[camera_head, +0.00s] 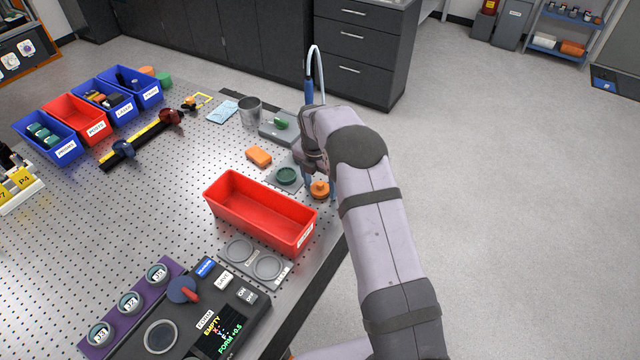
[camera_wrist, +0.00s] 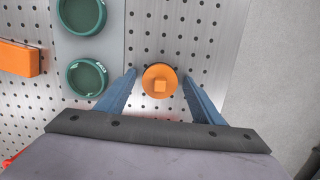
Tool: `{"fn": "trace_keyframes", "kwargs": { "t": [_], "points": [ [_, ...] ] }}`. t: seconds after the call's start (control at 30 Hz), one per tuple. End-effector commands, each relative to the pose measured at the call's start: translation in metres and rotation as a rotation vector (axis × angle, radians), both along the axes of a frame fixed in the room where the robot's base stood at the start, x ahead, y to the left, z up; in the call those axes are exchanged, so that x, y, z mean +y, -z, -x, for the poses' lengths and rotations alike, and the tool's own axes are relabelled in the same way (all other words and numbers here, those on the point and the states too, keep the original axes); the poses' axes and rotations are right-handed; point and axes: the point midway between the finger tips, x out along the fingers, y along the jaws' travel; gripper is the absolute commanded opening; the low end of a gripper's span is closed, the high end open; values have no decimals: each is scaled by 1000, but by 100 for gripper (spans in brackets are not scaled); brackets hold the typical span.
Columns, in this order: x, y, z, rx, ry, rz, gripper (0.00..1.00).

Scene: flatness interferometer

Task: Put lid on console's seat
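The lid appears to be the orange disc with a small square knob (camera_head: 319,190), lying near the table's right edge. In the wrist view the orange lid (camera_wrist: 160,80) sits between the fingertips, with a gap on each side. My gripper (camera_wrist: 160,88) is open, its blue fingers pointing down around the lid without visible contact. In the head view my gripper (camera_head: 318,184) is partly hidden by my arm. The dark console (camera_head: 235,315) is at the front of the table. Its round grey seat (camera_head: 160,336) looks empty, and its display reads "EMPTY".
A red bin (camera_head: 260,212) stands between the lid and the console. A grey plate with two round recesses (camera_head: 253,262) lies beside the console. Green round holders (camera_wrist: 87,77) and an orange block (camera_head: 259,156) are near the lid. A purple rack (camera_head: 130,303) flanks the console.

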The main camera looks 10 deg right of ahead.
Motion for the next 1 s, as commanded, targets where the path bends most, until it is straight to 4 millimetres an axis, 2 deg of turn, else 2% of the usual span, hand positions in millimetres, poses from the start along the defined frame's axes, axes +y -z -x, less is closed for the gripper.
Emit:
{"fn": "trace_keyframes", "kwargs": {
  "t": [0.37,0.57,0.8,1.0],
  "points": [
    [1,-11,0,-3,0,0,61],
    [4,-39,1,-6,0,0,61],
    [7,-83,5,-4,0,0,61],
    [10,-109,7,-3,0,0,61]
  ]
}}
